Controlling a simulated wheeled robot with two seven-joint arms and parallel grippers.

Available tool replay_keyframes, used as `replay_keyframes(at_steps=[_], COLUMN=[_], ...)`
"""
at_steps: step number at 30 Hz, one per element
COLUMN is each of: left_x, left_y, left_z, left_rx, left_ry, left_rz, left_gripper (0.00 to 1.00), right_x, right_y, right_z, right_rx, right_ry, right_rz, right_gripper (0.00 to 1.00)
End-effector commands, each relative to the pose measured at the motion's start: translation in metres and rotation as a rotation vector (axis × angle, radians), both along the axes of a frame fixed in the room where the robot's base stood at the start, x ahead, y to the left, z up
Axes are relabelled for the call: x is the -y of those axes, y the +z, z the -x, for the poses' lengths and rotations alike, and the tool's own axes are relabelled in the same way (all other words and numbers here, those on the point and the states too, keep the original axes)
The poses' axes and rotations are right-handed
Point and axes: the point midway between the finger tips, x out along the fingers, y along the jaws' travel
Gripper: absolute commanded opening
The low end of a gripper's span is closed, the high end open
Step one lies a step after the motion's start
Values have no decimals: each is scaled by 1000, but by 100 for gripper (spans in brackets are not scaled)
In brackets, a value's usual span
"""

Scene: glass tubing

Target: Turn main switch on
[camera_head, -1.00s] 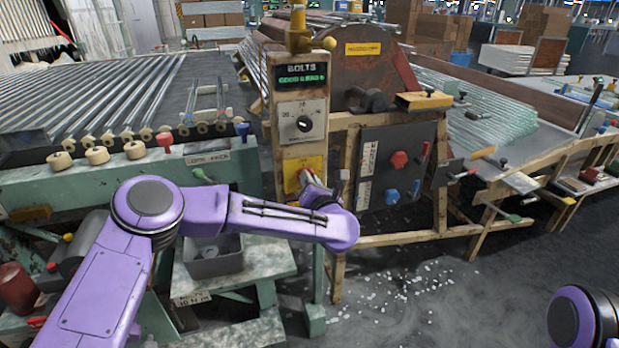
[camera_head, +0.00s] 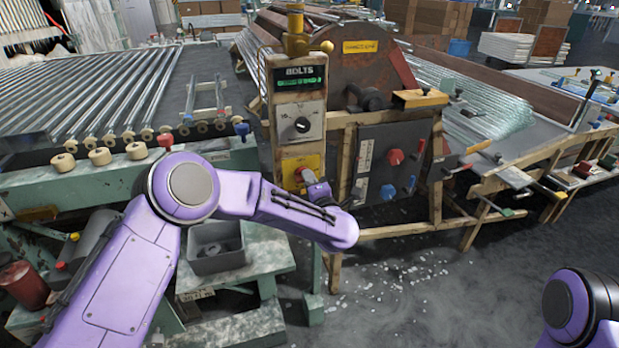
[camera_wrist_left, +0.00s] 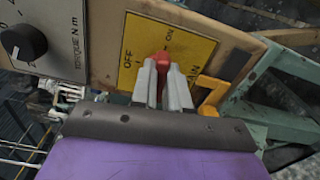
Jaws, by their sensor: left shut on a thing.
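The main switch is a red handle (camera_wrist_left: 163,60) on a yellow plate (camera_wrist_left: 196,52) marked OFF and ON in the left wrist view. In the head view the yellow plate (camera_head: 312,160) is low on the upright control panel (camera_head: 299,138). My left gripper (camera_wrist_left: 164,70) is shut on the red handle, with one finger on each side of it. The fingers hide much of the handle, so its exact angle is hard to tell. In the head view my left gripper (camera_head: 303,177) is at the plate, small and partly hidden. My right gripper is out of view.
A black dial (camera_head: 302,125) sits above the yellow plate, under a green-lit display (camera_head: 300,83). A dark box (camera_head: 388,165) with red and blue knobs stands to the right. A grey bin (camera_head: 217,255) is below my left arm. White bits litter the floor.

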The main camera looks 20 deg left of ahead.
Motion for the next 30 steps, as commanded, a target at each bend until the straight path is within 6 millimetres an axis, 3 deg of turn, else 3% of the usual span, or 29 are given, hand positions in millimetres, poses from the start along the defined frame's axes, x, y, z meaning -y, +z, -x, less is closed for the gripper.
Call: replay_keyframes(at_steps=[25, 26, 27, 30], left_x=[0, 0, 0, 0], left_y=[-3, -3, -3, -3], left_z=[1, 1, 1, 1], left_rx=[-76, -76, -75, -75], left_ry=[0, 0, 0, 0], left_rz=[-105, -105, -106, -105], left_gripper=[0, 25, 38, 40], right_x=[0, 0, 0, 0], right_y=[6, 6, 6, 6], right_z=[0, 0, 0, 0], right_rx=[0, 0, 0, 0], right_ry=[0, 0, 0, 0], right_rz=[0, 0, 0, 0], right_gripper=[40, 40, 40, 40])
